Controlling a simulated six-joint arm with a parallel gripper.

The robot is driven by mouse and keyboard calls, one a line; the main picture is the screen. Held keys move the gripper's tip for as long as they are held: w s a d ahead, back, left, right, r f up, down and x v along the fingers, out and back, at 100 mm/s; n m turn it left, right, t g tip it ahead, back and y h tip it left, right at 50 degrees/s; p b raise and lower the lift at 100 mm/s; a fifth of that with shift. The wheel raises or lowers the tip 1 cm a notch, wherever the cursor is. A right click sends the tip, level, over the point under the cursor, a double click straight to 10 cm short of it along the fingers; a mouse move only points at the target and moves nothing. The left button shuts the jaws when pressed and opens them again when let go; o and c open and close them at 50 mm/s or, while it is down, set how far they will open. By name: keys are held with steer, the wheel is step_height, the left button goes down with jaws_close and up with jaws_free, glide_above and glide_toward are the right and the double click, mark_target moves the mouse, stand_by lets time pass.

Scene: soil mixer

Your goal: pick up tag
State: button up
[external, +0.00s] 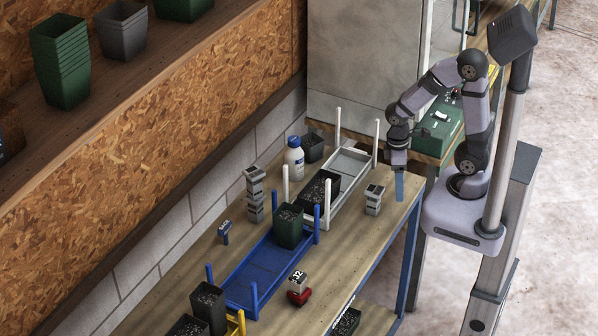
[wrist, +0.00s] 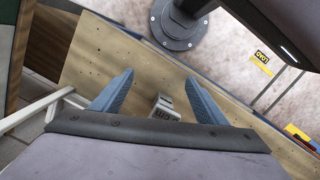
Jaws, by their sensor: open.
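My gripper (external: 399,186) has blue fingers and is at the right end of the workbench, pointing down. In the wrist view my gripper (wrist: 158,82) is open, with nothing held between its fingers. A short stack of grey-white tags (external: 374,199) stands on the bench just left of the gripper. A grey tag with dark lettering (wrist: 166,108) shows between the fingers in the wrist view, partly hidden by the gripper body.
A white rack (external: 350,195) with upright posts holds a black pot (external: 318,190), close to the gripper. A blue rack (external: 262,268) holds a green pot (external: 289,227). A white bottle (external: 294,158) stands behind. Bare bench lies around the short stack.

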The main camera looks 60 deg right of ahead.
steer(key=w+d+n+t+h+b, duration=0.1)
steer(key=w+d+n+t+h, duration=0.2)
steer(key=w+n, duration=0.85)
steer(key=w+a+r+n+t+b, duration=0.1)
steer(key=w+a+r+t, duration=0.15)
steer(key=w, duration=0.35)
steer(key=w+a+r+n+t+h+b, duration=0.1)
steer(key=w+a+t, duration=0.1)
steer(key=w+a, duration=0.35)
steer(key=w+a+r+n+t+b, duration=0.1)
steer(key=w+a+r+t, duration=0.1)
steer(key=w, duration=0.6)
steer(key=w+a+r+n+t+y+b, duration=0.25)
steer(key=w+a+r+n, duration=0.2)
steer(key=a, duration=0.65)
steer(key=w+a+r+n+t+y+b, duration=0.1)
steer(key=w+a+r+n+t+y, duration=0.25)
steer(key=a, duration=0.75)
steer(key=w+a+f+n+h+b, duration=0.1)
steer(key=a+f+n+b, duration=0.6)
steer(key=a+f+n, duration=0.2)
steer(key=shift+a+f+g+b, duration=0.2)
steer(key=shift+f+g+b, duration=0.2)
steer(key=shift+f, duration=0.4)
